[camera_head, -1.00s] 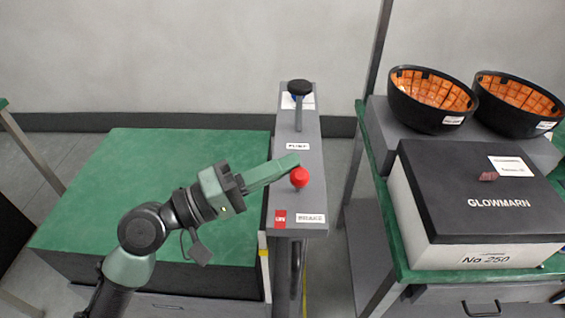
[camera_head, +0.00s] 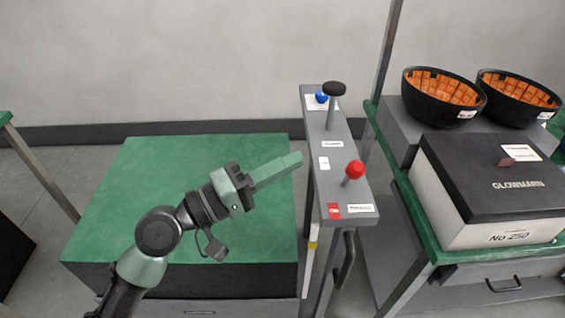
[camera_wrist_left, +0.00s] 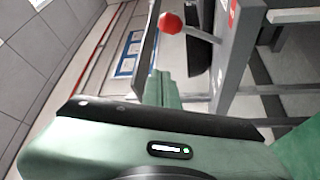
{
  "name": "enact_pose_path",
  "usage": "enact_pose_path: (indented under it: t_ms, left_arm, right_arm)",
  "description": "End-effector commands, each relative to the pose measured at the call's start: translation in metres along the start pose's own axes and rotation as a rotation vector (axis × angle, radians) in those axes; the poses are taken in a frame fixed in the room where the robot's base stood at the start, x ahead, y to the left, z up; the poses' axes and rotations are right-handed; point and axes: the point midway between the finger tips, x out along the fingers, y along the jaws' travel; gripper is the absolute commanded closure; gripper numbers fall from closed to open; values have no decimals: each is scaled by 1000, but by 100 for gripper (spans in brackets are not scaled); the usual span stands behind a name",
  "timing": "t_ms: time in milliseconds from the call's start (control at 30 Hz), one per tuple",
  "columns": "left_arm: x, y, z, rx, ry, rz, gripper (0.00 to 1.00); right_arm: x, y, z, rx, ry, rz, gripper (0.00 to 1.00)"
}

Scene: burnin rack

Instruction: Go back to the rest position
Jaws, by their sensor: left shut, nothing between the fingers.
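My left gripper (camera_head: 293,160) is shut and empty. Its green fingers are together and point right, above the right edge of the green-topped table, a little left of the grey narrow stand. A lever with a red ball knob (camera_head: 355,169) stands on the near part of that stand, apart from my fingertips. In the left wrist view, my shut fingers (camera_wrist_left: 160,82) show in the middle and the red knob (camera_wrist_left: 170,22) is above them. My right gripper is not in view.
The grey stand (camera_head: 337,190) also carries a black-knobbed lever (camera_head: 333,90) and a blue ball (camera_head: 321,96). The green-topped table (camera_head: 190,200) is bare. At right, a bench holds a black-lidded box (camera_head: 500,180) and two black bowls (camera_head: 440,105) with orange insides. A wall is behind.

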Motion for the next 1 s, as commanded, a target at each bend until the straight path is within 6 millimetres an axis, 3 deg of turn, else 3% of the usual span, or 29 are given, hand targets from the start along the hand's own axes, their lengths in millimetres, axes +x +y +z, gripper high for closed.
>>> enact_pose_path:
  t_ms: [733,867,1000]
  left_arm:
    - [0,-9,6,23,-3,-23,100]
    - [-16,-46,30,142,-35,-158,100]
    - [-64,-119,68,345,-116,-461,100]
  right_arm:
    - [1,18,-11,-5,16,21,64]
    - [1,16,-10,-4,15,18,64]
    - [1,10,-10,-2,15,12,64]
